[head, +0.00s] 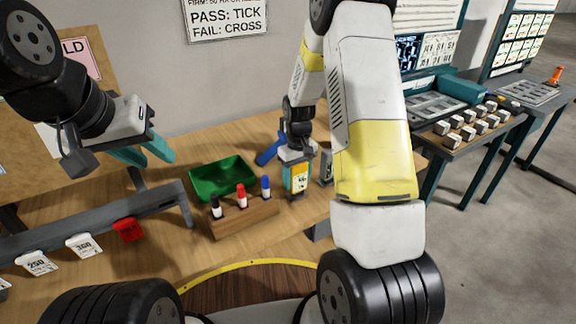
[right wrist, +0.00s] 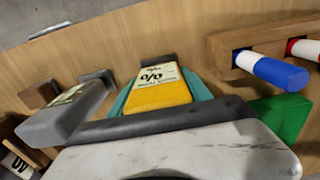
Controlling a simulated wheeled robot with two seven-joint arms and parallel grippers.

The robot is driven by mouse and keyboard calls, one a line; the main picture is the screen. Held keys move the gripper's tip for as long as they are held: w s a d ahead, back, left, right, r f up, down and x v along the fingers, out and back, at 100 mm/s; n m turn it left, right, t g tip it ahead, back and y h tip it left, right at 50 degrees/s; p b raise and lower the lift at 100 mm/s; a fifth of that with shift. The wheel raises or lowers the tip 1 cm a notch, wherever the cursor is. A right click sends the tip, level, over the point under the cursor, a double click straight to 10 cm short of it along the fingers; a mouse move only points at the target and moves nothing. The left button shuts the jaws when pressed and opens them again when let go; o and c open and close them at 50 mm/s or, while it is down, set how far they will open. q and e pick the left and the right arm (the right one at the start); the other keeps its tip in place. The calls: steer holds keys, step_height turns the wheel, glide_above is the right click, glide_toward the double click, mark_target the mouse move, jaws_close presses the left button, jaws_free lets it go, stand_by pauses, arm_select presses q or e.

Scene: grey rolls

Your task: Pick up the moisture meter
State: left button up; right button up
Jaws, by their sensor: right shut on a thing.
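The moisture meter (head: 299,182) is a yellow device with a pale label, near the table's right side in the head view. The right wrist view shows it (right wrist: 160,95) with a "%" mark on its label, between the teal fingers. My right gripper (head: 297,168) is shut on it from above. I cannot tell whether its bottom touches the table. My left gripper (head: 146,152) is empty, held in the air at the left, with its teal fingers apart.
A green tray (head: 222,178) and a wooden block (head: 243,217) with black, red and blue markers stand left of the meter. A grey device (head: 326,167) stands close on its right, also in the right wrist view (right wrist: 62,118). A blue object (head: 268,153) lies behind.

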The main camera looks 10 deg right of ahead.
mark_target(298, 170)
steer(key=shift+r, duration=0.5)
steer(key=r, duration=0.2)
steer(key=shift+s+r, duration=0.3)
steer(key=shift+r, duration=0.1)
steer(key=s+d+r, duration=0.1)
steer(key=s, duration=1.4)
steer(key=shift+s+d, duration=0.15)
steer(key=shift+r, duration=0.1)
steer(key=o, duration=0.9)
steer(key=c, duration=0.6)
steer(key=shift+r, duration=1.55)
